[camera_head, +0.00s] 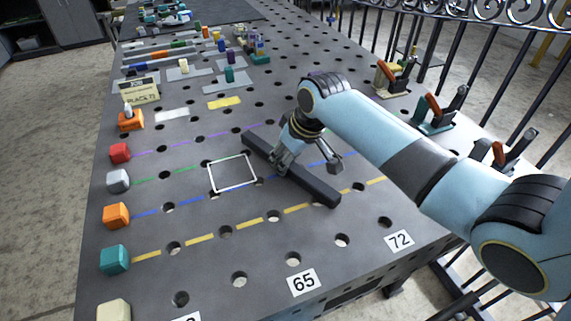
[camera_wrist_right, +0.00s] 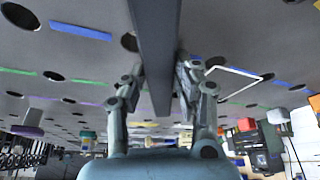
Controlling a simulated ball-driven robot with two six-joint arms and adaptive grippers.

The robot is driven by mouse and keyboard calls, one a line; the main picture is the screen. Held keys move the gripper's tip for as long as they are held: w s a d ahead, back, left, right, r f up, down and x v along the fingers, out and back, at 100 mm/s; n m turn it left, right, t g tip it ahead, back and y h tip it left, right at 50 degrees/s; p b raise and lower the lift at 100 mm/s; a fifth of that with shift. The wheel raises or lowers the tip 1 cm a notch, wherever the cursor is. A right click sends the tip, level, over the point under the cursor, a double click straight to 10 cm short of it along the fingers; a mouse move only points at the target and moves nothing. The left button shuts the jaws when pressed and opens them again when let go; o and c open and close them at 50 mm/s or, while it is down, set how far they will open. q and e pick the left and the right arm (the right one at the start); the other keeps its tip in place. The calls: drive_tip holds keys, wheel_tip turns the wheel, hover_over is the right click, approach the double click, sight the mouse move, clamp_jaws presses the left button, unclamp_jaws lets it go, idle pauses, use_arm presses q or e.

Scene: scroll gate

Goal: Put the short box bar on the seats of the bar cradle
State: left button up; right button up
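The bar (camera_head: 318,188) is dark grey, straight and square-edged. It lies diagonally over the middle of the table, right of a white square outline. My right gripper (camera_head: 283,160) comes down over its far half. In the right wrist view the bar (camera_wrist_right: 157,35) runs between the two fingers (camera_wrist_right: 160,75), which appear to touch its sides. I cannot tell whether the bar rests on the table or is just above it. I cannot make out the bar cradle in either view. My left gripper is not in view.
The grey table (camera_head: 215,270) has many round holes and coloured dashed lines. The white outline (camera_head: 232,173) is empty. Coloured blocks, such as the orange one (camera_head: 116,215), line the left edge. Toggle clamps (camera_head: 440,110) stand along the right edge. Small parts crowd the far end.

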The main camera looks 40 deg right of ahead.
clamp_jaws()
drive_tip(key=shift+r, duration=0.1)
